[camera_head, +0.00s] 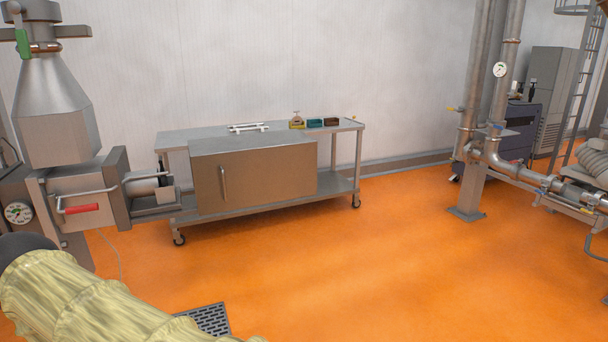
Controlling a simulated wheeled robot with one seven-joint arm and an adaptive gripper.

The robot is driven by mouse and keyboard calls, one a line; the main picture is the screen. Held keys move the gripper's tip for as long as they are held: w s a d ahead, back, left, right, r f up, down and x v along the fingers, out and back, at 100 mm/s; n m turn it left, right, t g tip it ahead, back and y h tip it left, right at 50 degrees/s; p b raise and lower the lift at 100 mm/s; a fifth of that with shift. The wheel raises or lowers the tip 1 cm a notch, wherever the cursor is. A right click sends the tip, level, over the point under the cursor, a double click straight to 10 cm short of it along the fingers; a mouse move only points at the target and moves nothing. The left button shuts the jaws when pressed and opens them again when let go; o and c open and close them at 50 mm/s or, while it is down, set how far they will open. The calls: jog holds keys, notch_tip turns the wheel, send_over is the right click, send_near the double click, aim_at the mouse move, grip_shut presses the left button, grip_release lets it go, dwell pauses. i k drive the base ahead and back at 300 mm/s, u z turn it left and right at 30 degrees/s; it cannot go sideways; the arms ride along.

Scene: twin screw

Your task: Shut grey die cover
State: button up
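A large grey metal box-shaped cover (255,178) with a vertical bar handle (223,183) stands at the front of a steel table, right of the machine. Its front looks brownish from the floor's reflection. It appears to be the die cover, but I cannot tell where it is hinged. A short cylindrical machine end (146,187) shows uncovered in the gap between the machine block (85,190) and the cover. The block carries a bar with a red grip (82,209). My gripper is not in view.
The wheeled steel table (340,124) holds white rods (248,127) and small coloured boxes (315,123). A pressure gauge (18,213) sits at far left. Pipework (480,90) stands at right. The orange floor (370,270) is open, with a drain grate (208,320) at the bottom.

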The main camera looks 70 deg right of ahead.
aim_at(243, 170)
jog(key=z, duration=2)
jog(key=k, duration=0.6)
jog(key=z, duration=0.8)
jog(key=i, duration=0.95)
jog(key=u, duration=0.6)
jog(key=i, duration=0.45)
jog(key=u, duration=0.55)
